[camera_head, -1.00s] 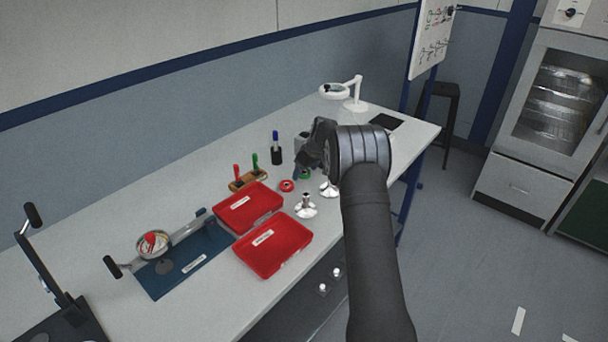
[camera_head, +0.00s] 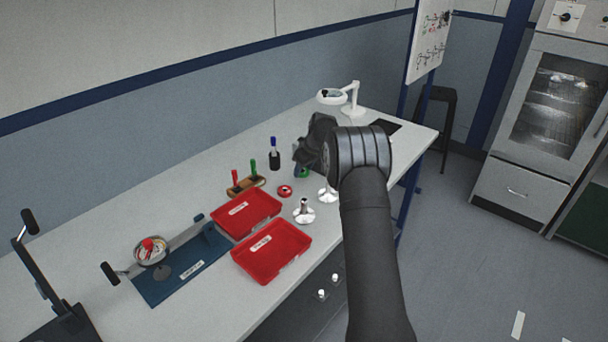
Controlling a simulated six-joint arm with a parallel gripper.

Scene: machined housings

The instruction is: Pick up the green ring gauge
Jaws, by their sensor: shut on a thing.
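The green ring gauge (camera_head: 303,172) shows as a small patch of green at the tips of my gripper (camera_head: 301,167). My gripper is shut on it, and the dark fingers and wrist cover most of the ring. It appears slightly above the bench, but the gap beneath it is too small to tell clearly. A red ring gauge (camera_head: 285,190) lies on the bench just in front and to the left.
Metal parts on round bases stand close by, one at the front (camera_head: 304,211). Two red trays (camera_head: 272,252) lie front left. A wooden holder (camera_head: 246,185) with red and green handled tools and a blue-topped black item (camera_head: 274,158) are left. A magnifier lamp (camera_head: 350,100) stands behind.

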